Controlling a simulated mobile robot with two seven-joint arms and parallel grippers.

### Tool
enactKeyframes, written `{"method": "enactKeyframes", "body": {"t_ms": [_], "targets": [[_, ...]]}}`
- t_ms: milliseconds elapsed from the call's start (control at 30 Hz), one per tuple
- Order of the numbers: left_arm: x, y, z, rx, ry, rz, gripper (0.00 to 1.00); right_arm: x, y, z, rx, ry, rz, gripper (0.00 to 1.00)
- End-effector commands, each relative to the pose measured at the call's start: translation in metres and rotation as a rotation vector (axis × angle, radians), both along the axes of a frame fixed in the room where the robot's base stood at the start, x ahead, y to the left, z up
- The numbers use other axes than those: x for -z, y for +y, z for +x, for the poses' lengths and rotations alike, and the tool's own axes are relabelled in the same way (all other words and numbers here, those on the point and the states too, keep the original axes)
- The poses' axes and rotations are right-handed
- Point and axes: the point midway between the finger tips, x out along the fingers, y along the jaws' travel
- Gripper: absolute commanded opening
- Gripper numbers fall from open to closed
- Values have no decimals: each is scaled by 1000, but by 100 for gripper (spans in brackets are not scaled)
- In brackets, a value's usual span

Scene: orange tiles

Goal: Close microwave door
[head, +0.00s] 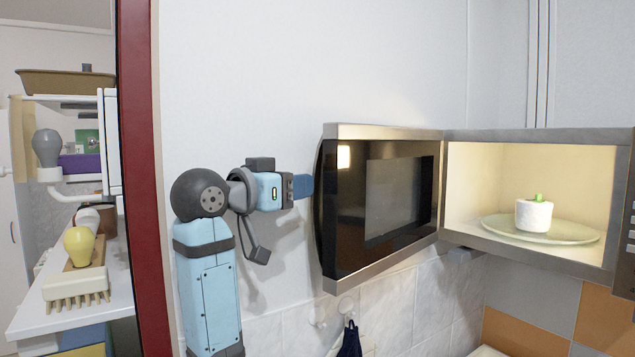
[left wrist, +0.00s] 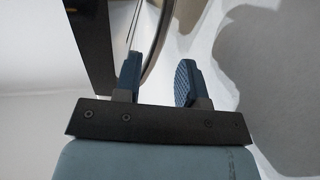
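The microwave (head: 538,136) is at the right with its door (head: 395,190) swung wide open to the left; the door's dark glass faces me. My left gripper (head: 304,186) is at the door's free left edge, partly hidden behind or beside it. In the left wrist view, my left gripper (left wrist: 159,80) has its two blue fingers apart, with the door's edge (left wrist: 158,35) just beyond the fingertips. I cannot tell whether a finger touches the door. My right gripper is not in view.
Inside the lit microwave, a white cup-like item (head: 533,216) with a green top stands on a glass plate (head: 575,232). A white wall is behind the left arm. A dark red post (head: 140,180) and cluttered shelves (head: 70,100) are at the left. A dark cloth (head: 349,340) hangs below the door.

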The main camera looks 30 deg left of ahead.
Motion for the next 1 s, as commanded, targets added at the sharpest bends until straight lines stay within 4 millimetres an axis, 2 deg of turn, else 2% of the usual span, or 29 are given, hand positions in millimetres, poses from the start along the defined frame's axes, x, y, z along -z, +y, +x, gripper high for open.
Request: {"method": "enactKeyframes", "body": {"t_ms": [100,300,467,700,733,800,900,1000], "targets": [[0,-5,24,2,2,-2,37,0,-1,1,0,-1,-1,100],[0,-9,49,1,1,-1,37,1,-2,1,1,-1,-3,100],[0,-11,57,1,0,0,37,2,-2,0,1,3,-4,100],[0,-11,58,0,0,0,37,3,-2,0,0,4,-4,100],[0,-11,58,0,0,0,35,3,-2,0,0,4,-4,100],[0,-11,58,0,0,0,19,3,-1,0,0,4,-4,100],[0,-11,58,0,0,0,0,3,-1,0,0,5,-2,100],[0,-11,58,0,0,0,0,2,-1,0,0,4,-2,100]]}}
